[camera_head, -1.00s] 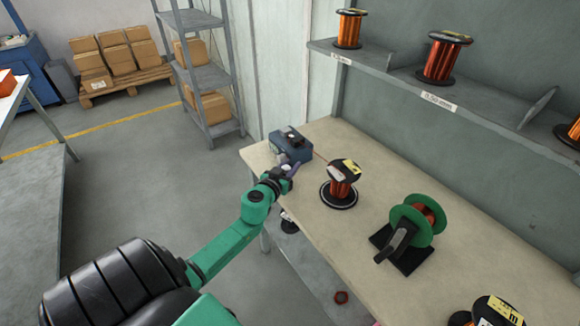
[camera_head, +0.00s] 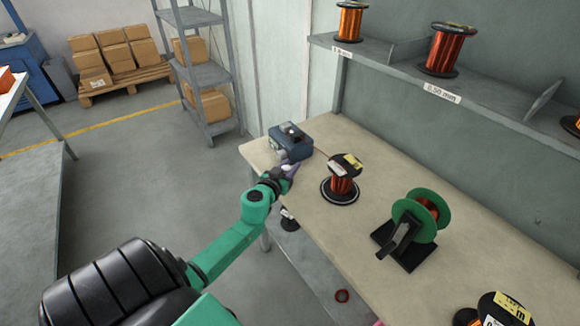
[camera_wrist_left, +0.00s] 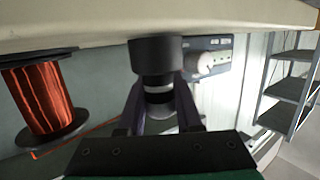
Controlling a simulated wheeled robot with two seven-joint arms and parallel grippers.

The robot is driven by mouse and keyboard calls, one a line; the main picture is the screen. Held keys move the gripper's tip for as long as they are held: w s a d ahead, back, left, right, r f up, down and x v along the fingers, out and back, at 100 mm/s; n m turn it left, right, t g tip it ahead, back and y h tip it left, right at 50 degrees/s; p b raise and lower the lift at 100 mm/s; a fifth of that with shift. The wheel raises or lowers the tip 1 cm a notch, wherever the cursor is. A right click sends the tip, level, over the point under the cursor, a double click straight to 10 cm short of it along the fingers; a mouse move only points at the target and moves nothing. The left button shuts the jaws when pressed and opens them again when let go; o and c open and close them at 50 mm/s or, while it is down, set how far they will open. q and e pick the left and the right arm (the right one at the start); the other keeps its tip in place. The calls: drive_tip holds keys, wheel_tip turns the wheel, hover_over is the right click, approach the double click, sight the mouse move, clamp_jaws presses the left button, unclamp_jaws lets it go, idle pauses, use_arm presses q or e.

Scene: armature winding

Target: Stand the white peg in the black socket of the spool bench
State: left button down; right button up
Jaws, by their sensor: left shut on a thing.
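My left gripper (camera_head: 289,169) is over the far left end of the spool bench (camera_head: 330,133). In the left wrist view, where the bench shows upside down, its purple fingers (camera_wrist_left: 160,108) are shut around the white peg (camera_wrist_left: 160,98). The peg lines up with the black socket (camera_wrist_left: 155,55), which meets the bench top. A narrower dark section and a pale band show between them. I cannot tell whether the peg is inside the socket or just at its mouth. In the head view the gripper hides the peg and socket. My right gripper is not in view.
A blue box (camera_head: 291,143) stands close behind the gripper. A copper wire spool (camera_head: 342,181) stands to its right and shows in the wrist view (camera_wrist_left: 42,96). A green reel on a black stand (camera_head: 418,216) is farther right. A shelf (camera_head: 386,72) with spools hangs above.

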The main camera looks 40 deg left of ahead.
use_arm(q)
drive_tip(key=c, duration=0.5)
unclamp_jaws()
drive_tip(key=v, duration=1.4)
drive_tip(key=shift+s+b, duration=0.3)
drive_tip(key=shift+b, duration=0.05)
